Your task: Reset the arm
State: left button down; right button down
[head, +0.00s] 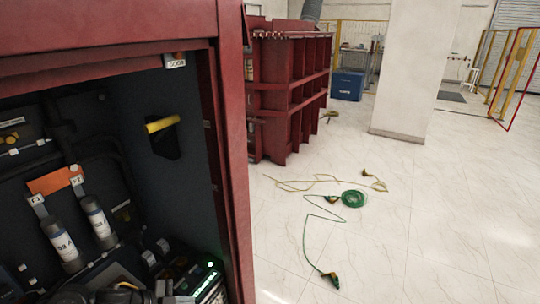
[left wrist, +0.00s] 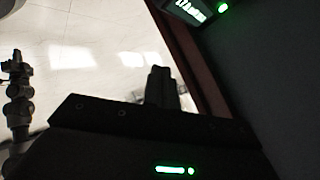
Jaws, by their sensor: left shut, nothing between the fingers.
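My left gripper (left wrist: 160,82) shows in the left wrist view, with its black fingers together and nothing between them. Bright pale floor lies behind it, and a dark red edge runs close to its right. In the head view, a black part with green lights (head: 208,284) shows low inside the cabinet opening; I cannot tell whether it is part of my arm. The fingers of my left gripper cannot be made out in that view. My right gripper cannot be made out in either view.
A dark red cabinet (head: 232,130) stands open at left, with two grey cylinders (head: 62,245) inside. Behind it is a ribbed red unit (head: 295,95). A green cable coil (head: 353,198) and loose cables lie on the floor. The floor at right is mostly clear, with a white pillar (head: 410,70) beyond.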

pick_arm(q)
jog(key=s+d+f+n+t+y, duration=0.1)
jog(key=s+d+n+t+y, duration=0.25)
jog(key=n, duration=0.35)
jog(key=s+a+f+n+g+y, duration=0.25)
jog(key=s+n, duration=0.25)
jog(key=s, duration=0.5)
jog(key=s+a+f+n+g+y, duration=0.15)
jog(key=s+a+n+g, duration=0.35)
jog(key=s, duration=0.6)
notch_tip(320, 180, down, 26)
jog(key=d, duration=0.2)
jog(key=s+a+f+g, duration=0.1)
jog(key=s+a+f, duration=0.2)
jog(key=s+f, duration=1.4)
